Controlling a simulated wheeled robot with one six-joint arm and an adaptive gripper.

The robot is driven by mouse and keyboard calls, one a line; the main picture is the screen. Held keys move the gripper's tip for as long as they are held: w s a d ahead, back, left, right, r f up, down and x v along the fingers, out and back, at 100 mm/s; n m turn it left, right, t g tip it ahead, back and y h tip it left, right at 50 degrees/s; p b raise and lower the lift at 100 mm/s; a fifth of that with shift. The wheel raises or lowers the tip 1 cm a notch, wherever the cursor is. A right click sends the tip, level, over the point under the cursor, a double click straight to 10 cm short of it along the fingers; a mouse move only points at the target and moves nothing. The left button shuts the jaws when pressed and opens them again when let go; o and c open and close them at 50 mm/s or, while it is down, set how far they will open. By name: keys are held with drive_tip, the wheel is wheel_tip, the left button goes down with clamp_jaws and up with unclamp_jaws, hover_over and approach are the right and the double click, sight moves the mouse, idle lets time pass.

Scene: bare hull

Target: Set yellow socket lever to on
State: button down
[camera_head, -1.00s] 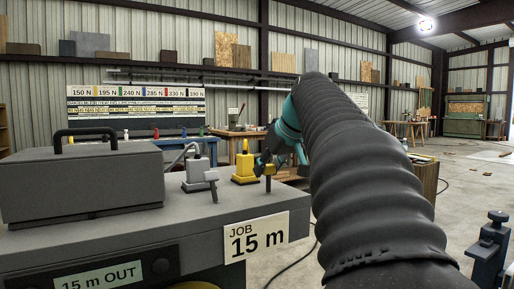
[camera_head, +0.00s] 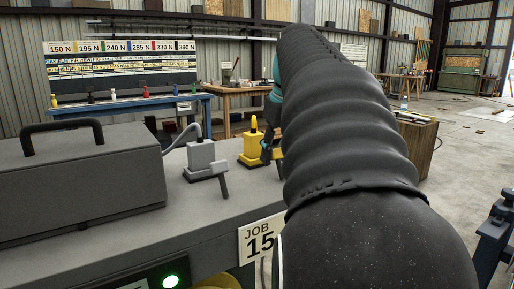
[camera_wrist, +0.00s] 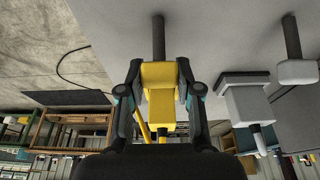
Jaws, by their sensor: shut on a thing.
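The yellow socket (camera_head: 252,148) stands on the grey bench top, with a yellow plug in it. In the wrist view, its yellow lever handle (camera_wrist: 158,75) on a dark stem sits between the two fingertips of my gripper (camera_wrist: 159,82), which is shut on it. The yellow socket body (camera_wrist: 162,108) shows just behind. In the head view my arm hides the lever and most of my gripper (camera_head: 271,148). A round green light (camera_head: 170,281) glows on the bench front panel.
A grey socket (camera_head: 201,157) with its own grey lever (camera_head: 223,179) stands left of the yellow one; it also shows in the wrist view (camera_wrist: 247,103). A grey case with a black handle (camera_head: 85,180) stands farther left. A blue table (camera_head: 130,107) is behind.

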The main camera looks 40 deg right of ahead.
drive_tip(key=c, duration=0.8)
unclamp_jaws()
drive_tip(key=shift+o, duration=0.2)
drive_tip(key=v, duration=1.2)
